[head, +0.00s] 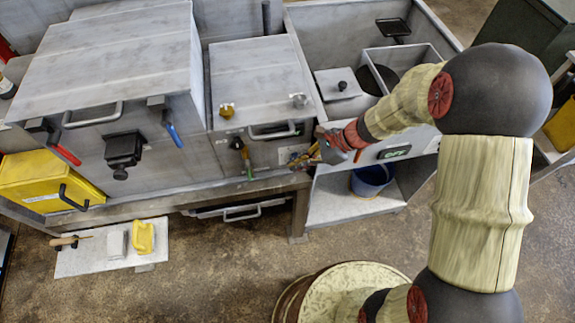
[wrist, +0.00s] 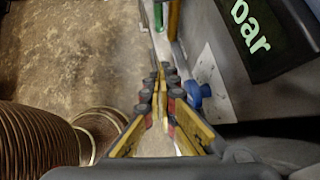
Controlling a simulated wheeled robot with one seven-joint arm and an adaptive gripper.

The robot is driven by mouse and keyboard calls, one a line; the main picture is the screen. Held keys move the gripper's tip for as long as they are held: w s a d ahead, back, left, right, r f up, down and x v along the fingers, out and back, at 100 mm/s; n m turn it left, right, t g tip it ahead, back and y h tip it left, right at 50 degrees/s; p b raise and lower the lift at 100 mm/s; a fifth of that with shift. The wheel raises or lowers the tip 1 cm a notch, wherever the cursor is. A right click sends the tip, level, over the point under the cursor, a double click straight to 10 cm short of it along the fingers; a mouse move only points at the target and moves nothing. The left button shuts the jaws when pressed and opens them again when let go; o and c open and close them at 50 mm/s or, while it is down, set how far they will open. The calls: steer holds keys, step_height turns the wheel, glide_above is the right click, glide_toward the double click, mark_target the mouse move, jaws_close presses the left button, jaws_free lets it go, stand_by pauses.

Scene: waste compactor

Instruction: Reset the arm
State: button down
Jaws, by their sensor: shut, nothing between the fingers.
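My arm reaches in from the right in the head view, bent at a dark round joint. My gripper (head: 302,160) is at its end, in front of the metal cabinet (head: 262,82). In the wrist view my gripper (wrist: 160,72) has its yellow fingers together at the tips, with nothing between them. A dark panel with green letters (wrist: 252,32) is to the right of the fingers in the wrist view. A blue knob (wrist: 196,92) sits on a metal face just right of the fingers.
A large metal box (head: 112,55) with red and blue handles stands at the left. A yellow box (head: 45,180) is below it. A blue bucket (head: 371,180) stands under the counter at the right. A small white board (head: 85,262) holds tools. Bare floor (head: 215,265) lies in front.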

steer(key=shift+d+r, duration=0.15)
steer(key=shift+d, duration=0.05)
steer(key=s+d+r+n+g+h, duration=0.1)
steer(key=s+d+r+n+h, duration=0.35)
steer(key=s+d+n, duration=0.5)
steer(key=s+d+r+n+t+h, duration=0.1)
steer(key=s+d+r+n+t, duration=0.1)
steer(key=r, duration=0.5)
steer(key=s+d+r+n+t+h, duration=0.1)
steer(key=s+d+r+n+t, duration=0.1)
steer(key=r, duration=0.6)
steer(key=s+d+r+n+t+h, duration=0.2)
steer(key=d+r+n+t, duration=0.1)
steer(key=r, duration=0.4)
steer(key=shift+s+d+r+n, duration=0.15)
steer(key=shift+s+d+n, duration=0.3)
steer(key=shift+n, duration=0.1)
